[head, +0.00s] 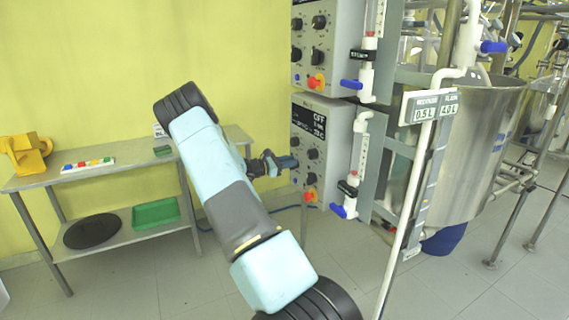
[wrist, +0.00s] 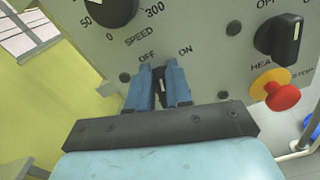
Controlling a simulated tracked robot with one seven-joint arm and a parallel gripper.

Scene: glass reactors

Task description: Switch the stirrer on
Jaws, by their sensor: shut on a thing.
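The stirrer switch (wrist: 162,88) is a small dark knob with a pale mark, below the SPEED dial (wrist: 108,8). OFF is printed at its upper left and ON at its upper right. My gripper (wrist: 163,80) has its blue fingers on both sides of the knob and is shut on it. The fingers hide most of the knob, so its exact setting is hard to tell. In the head view my gripper (head: 289,162) reaches the left part of the lower control box (head: 325,142), whose display (head: 308,121) shows OFF in its top line.
A heater knob (wrist: 281,38) and a red emergency stop button (wrist: 278,92) on a yellow base sit right of my fingers. A steel vessel (head: 478,150) and pipes stand at the right. A side table (head: 120,170) stands at the left.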

